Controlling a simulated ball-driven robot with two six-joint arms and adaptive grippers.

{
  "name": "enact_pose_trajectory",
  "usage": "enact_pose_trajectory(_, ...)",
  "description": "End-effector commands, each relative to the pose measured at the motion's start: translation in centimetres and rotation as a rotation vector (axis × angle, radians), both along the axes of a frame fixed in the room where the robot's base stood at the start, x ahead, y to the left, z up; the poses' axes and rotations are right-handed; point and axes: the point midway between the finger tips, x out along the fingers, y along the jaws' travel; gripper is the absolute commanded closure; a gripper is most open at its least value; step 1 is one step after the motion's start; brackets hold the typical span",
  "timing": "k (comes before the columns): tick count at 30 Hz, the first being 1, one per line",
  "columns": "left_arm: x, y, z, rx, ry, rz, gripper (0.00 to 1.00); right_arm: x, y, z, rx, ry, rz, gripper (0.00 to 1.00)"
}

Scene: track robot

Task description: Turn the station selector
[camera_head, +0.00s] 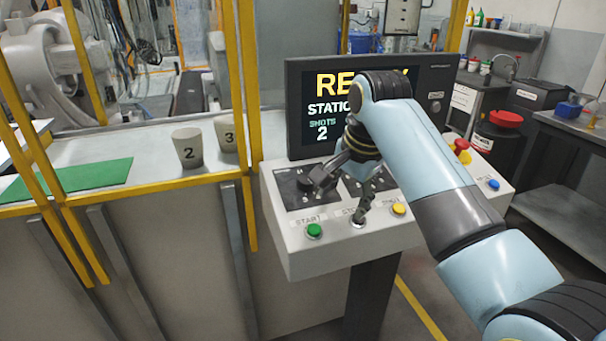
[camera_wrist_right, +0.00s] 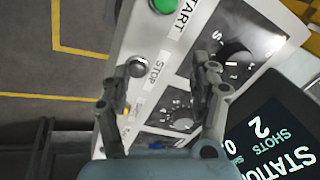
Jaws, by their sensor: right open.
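The grey control console (camera_head: 285,249) has two dark dial panels below its screen. In the right wrist view, one black knob (camera_wrist_right: 236,60) with a marked scale is near START, and a second grey knob (camera_wrist_right: 182,123) is lower; labels are too small to tell which is the station selector. In the head view a dark knob (camera_head: 304,184) shows on the left panel, partly behind a finger. My right gripper (camera_head: 342,193) is open and empty over the console front, one finger beside the START-side knob, the other near the STOP button. Contact cannot be told. My left gripper is not in view.
The screen (camera_head: 308,110) reads SHOTS 2, partly hidden by my arm. A green START button (camera_head: 314,231), a yellow button (camera_head: 399,209), a blue button (camera_head: 493,184) and a red mushroom button (camera_head: 461,145) are on the console. Numbered cups (camera_head: 187,148) and yellow posts stand left.

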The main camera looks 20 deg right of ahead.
Motion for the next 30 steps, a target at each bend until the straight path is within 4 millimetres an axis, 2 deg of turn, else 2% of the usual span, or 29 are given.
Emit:
enact_pose_trajectory(1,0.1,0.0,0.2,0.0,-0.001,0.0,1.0,1.6,0.5,1.7,0.023,-0.004,-0.043,0.38)
enact_pose_trajectory(3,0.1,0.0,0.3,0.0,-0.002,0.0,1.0,3.6,1.3,3.9,0.056,-0.004,-0.113,0.38)
enact_pose_trajectory(6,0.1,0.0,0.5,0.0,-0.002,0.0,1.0,5.9,2.3,6.8,0.098,0.001,-0.207,0.38)
enact_pose_trajectory(9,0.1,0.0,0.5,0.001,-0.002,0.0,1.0,7.1,2.9,8.5,0.122,0.009,-0.266,0.38)
enact_pose_trajectory(11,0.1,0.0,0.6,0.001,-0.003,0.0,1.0,7.4,3.0,8.7,0.129,0.012,-0.282,0.38)
enact_pose_trajectory(14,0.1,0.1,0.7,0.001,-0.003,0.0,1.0,7.7,3.1,8.0,0.131,0.015,-0.29,0.38)
enact_pose_trajectory(24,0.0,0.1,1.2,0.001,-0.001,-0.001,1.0,9.6,3.5,1.7,0.129,0.015,-0.287,0.38)
enact_pose_trajectory(30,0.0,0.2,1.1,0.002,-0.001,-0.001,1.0,10.4,3.6,-0.7,0.13,0.012,-0.287,0.38)
